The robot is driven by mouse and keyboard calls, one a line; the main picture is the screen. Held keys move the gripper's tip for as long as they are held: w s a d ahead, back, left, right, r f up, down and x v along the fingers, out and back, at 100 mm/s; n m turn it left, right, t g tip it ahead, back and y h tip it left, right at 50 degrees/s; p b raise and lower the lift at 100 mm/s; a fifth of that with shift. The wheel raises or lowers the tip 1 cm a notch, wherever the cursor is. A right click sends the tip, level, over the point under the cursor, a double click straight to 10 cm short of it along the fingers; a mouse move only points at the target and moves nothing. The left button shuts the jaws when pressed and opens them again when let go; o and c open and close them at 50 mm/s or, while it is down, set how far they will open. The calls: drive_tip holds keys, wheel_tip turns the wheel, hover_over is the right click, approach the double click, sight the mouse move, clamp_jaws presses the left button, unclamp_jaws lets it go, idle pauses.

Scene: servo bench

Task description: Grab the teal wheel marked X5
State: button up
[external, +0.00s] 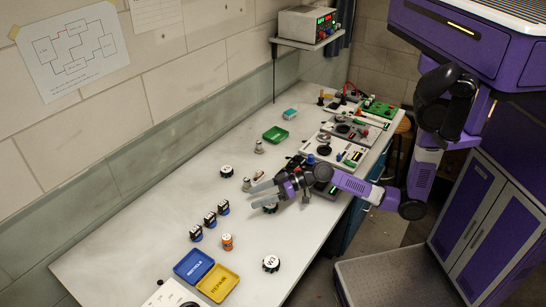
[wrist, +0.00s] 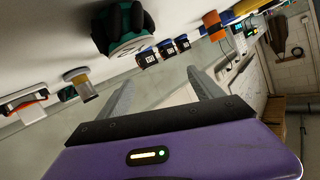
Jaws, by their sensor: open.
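A teal wheel with dark parts (wrist: 122,32) is in the wrist view, upper left of centre, on the bench surface. No X5 mark can be read on it. In the external view a dark teal round thing (external: 270,209) sits just under my gripper, mostly hidden by it; it appears to be the same wheel. My gripper (external: 253,195) is low over the bench, its fingers pointing left. In the wrist view the two fingers (wrist: 160,82) are spread apart with nothing between them, and the wheel lies beyond and outside them.
Black-and-white wheels (external: 227,171) (external: 271,263) stand on the bench. A green tray (external: 275,134) lies further back.

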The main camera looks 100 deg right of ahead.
sight(228, 168)
drive_tip(key=shift+n, duration=0.5)
drive_tip(key=w+d, duration=0.1)
drive_tip(key=d, duration=0.1)
drive_tip(key=w+d+r, duration=0.1)
drive_tip(key=d, duration=0.1)
drive_tip(key=w+d, duration=0.2)
drive_tip(key=d, duration=0.1)
drive_tip(key=shift+r+b, duration=0.2)
drive_tip(key=shift+b, duration=0.15)
drive_tip(key=shift+n+y, duration=0.4)
drive_tip(key=shift+y, duration=0.1)
drive_tip(key=d, duration=0.4)
drive_tip(key=shift+w+d+f+b, duration=0.2)
drive_tip(key=shift+w+f+b, duration=0.1)
drive_tip(key=shift+w, duration=0.1)
drive_tip(key=d+f+n, duration=0.1)
drive_tip(key=d, duration=0.3)
drive_tip(key=s+d+n+g+y+b, duration=0.1)
drive_tip(key=d, duration=0.3)
drive_tip(key=s+d+f+n, duration=0.1)
drive_tip(key=d, duration=0.3)
drive_tip(key=shift+d+f+g+b, duration=0.3)
drive_tip(key=shift+d, duration=0.05)
drive_tip(key=shift+p+x, duration=0.75)
drive_tip(key=shift+x, duration=3.05)
drive_tip(key=shift+s+f, duration=0.1)
drive_tip(key=shift+f, duration=0.1)
drive_tip(key=shift+c, duration=0.3)
drive_tip(key=c, duration=1.4)
